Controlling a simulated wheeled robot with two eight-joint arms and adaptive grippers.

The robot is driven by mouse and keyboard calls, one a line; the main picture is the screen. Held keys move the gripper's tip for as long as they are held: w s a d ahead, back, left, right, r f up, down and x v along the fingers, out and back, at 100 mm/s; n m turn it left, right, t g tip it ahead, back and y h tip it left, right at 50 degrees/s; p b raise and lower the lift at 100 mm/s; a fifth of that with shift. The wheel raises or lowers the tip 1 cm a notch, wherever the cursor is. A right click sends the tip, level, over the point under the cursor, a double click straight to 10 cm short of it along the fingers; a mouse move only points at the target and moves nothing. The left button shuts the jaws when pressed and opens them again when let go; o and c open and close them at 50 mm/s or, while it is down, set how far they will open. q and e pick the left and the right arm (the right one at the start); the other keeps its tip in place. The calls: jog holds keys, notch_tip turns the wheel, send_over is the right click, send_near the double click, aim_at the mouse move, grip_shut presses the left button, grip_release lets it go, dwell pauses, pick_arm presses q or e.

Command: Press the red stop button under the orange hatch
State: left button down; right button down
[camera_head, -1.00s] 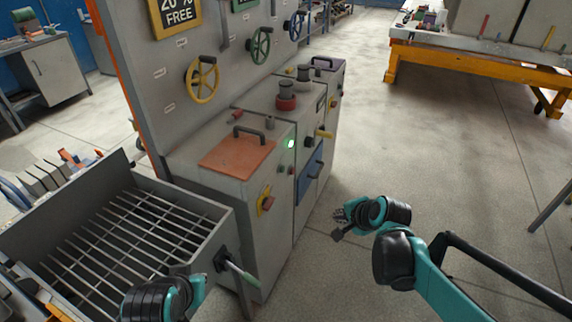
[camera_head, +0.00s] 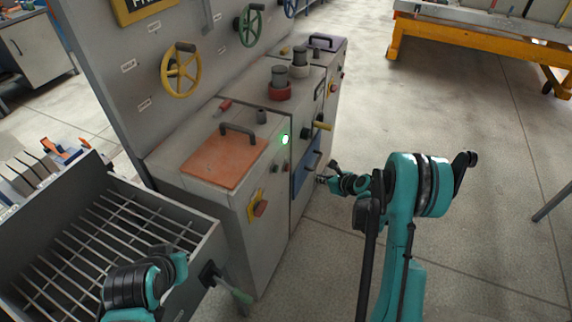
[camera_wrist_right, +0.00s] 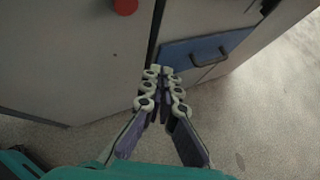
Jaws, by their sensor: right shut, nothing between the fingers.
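The orange hatch (camera_head: 222,165) lies closed on top of the near grey cabinet, with a dark handle (camera_head: 238,132) standing on it. Whatever lies beneath it is hidden, and I see no stop button there. My right gripper (camera_head: 321,180) is beside the cabinet fronts, low, right of the hatch and well apart from it. Its fingers (camera_wrist_right: 164,72) are together and empty in the right wrist view, pointing toward a blue panel (camera_wrist_right: 195,48). My left arm shows at the lower left of the head view, but its gripper is not visible.
A red knob on a yellow plate (camera_head: 258,207) sits on the cabinet front. A green lamp (camera_head: 285,140) glows beside the hatch. A slatted grey tray (camera_head: 205,240) stands at left. A yellow handwheel (camera_head: 181,72) is on the wall panel.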

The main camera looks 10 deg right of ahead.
aim_at(287, 167)
dwell(0.3)
pick_arm(q)
jog(key=shift+r, duration=0.15)
jog(key=shift+r+p, duration=0.3)
jog(key=shift+p, duration=0.1)
pick_arm(e)
jog(key=w+a, duration=0.4)
jog(key=a, duration=0.3)
jog(key=shift+w+a, duration=0.15)
jog(key=shift+w, duration=0.25)
pick_arm(q)
jog(key=shift+f, duration=0.1)
dwell(0.6)
jog(key=shift+f, duration=0.15)
pick_arm(e)
jog(key=shift+w+a, duration=0.25)
jog(key=shift+a, duration=0.1)
